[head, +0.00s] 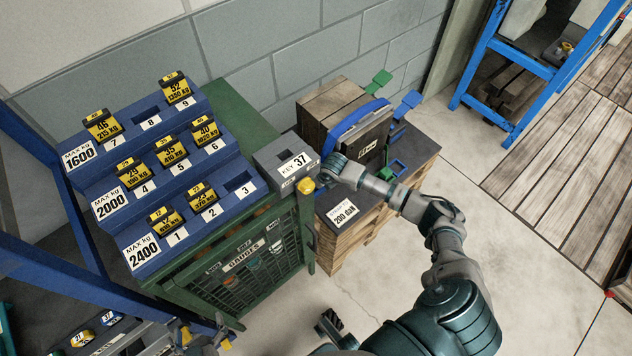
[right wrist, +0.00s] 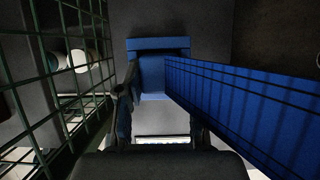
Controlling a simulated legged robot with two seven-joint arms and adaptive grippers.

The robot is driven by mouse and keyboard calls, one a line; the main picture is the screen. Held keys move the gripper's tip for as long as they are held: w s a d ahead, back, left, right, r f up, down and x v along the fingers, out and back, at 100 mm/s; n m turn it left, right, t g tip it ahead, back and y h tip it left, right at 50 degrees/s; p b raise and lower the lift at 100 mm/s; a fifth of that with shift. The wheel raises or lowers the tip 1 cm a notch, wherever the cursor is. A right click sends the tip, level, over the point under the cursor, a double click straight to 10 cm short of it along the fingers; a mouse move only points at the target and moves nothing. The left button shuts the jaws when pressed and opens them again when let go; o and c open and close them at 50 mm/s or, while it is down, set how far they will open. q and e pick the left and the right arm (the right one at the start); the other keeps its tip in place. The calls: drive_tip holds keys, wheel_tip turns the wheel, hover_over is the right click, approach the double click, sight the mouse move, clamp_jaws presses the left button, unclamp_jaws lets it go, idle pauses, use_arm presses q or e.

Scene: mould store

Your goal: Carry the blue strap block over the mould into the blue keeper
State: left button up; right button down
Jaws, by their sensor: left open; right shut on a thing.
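The mould (head: 370,135) stands on a dark pallet top, with a wooden crate block behind it. A blue strap (head: 350,119) arches along its top; in the right wrist view a broad blue band (right wrist: 235,95) runs close on the right. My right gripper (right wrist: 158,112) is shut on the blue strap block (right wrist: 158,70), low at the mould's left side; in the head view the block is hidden. My left gripper (head: 329,324) is open and empty near the bottom edge.
A grey KEY 37 box (head: 285,163) and yellow knob (head: 306,185) sit close left of my right wrist. A green mesh gauge cabinet (head: 245,265) stands beside the pallet.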

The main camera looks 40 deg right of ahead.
drive_tip(key=shift+s+a+f, duration=0.15)
drive_tip(key=shift+s+f, duration=0.2)
drive_tip(key=shift+f, duration=0.3)
drive_tip(key=c, duration=0.9)
unclamp_jaws()
drive_tip(key=shift+o, duration=1.2)
drive_tip(key=shift+w+f, duration=0.15)
drive_tip(key=shift+r, duration=0.2)
drive_tip(key=shift+d+r, duration=0.2)
drive_tip(key=shift+r, duration=0.15)
drive_tip(key=v, duration=1.1)
drive_tip(key=shift+r, duration=0.2)
drive_tip(key=shift+a, duration=0.15)
